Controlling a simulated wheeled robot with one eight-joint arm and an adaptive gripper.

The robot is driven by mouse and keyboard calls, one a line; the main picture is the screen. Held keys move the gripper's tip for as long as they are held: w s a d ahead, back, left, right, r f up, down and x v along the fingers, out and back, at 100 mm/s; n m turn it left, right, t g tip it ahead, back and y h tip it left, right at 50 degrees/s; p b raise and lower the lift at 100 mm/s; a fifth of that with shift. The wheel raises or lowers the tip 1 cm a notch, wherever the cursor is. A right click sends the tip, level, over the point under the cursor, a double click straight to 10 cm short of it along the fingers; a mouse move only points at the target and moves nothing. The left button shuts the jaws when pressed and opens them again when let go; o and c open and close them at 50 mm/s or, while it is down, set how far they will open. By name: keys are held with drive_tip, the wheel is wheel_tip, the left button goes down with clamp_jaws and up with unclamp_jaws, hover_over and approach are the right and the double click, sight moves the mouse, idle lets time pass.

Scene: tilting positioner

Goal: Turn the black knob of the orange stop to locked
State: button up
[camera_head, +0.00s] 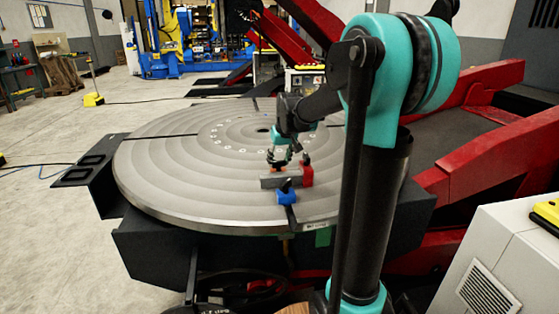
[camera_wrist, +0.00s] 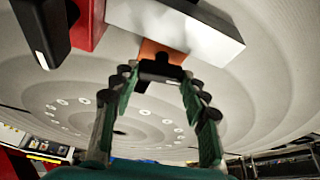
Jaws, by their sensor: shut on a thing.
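The orange stop (camera_wrist: 153,48) sits against the side of a pale grey block (camera_wrist: 200,32) in the wrist view. Its black knob (camera_wrist: 161,69) lies between the fingertips of my gripper (camera_wrist: 160,77), which is shut on it. The fingers partly cover the knob, so I cannot read its turn position. In the head view my gripper (camera_head: 281,160) reaches down beside the grey block (camera_head: 280,180) on the round table; the orange stop is mostly hidden there.
A red stop (camera_head: 307,175) stands at the block's right end, and a blue stop (camera_head: 287,198) at its near side. In the wrist view the red stop (camera_wrist: 88,24) has a black knob (camera_wrist: 42,28) with a white mark. The ringed round table (camera_head: 170,170) is otherwise largely clear.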

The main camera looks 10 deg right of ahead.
drive_tip(key=shift+m+h, duration=0.4)
drive_tip(key=shift+m, duration=0.7)
drive_tip(key=o, duration=1.2)
drive_tip(key=v, duration=1.2)
drive_tip(key=shift+a, duration=0.1)
